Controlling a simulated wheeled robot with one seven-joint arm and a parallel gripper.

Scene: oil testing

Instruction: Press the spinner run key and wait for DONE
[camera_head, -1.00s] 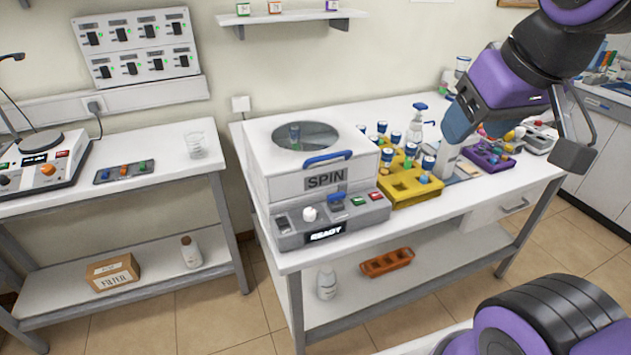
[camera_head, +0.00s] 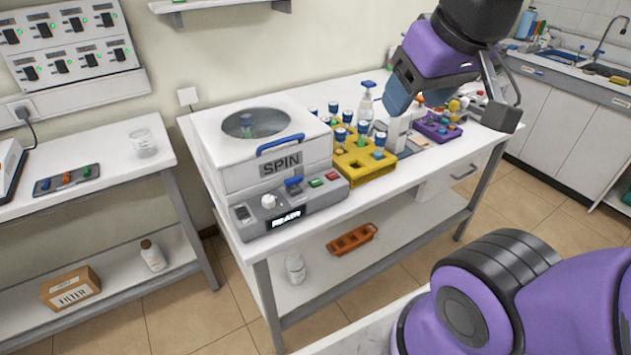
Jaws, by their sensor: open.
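The spinner (camera_head: 240,172) is a white box marked SPIN on the left part of the middle table. Its round window and blue handle (camera_head: 281,144) are on top. Its grey front panel (camera_head: 262,228) has a white knob, a blue switch, a green key (camera_head: 317,183) and a red key (camera_head: 331,176). The display (camera_head: 286,219) reads READY. I cannot read key labels. My gripper (camera_head: 452,108) is open and empty, to the right of the spinner, in front of the table's right part in the picture. It is well apart from the keys.
A yellow rack (camera_head: 366,170) with blue-capped tubes stands right beside the spinner. A purple rack (camera_head: 437,130), a spray bottle and other items stand behind and below my gripper. Another table (camera_head: 110,150) is at the left. Floor shows in front of the tables.

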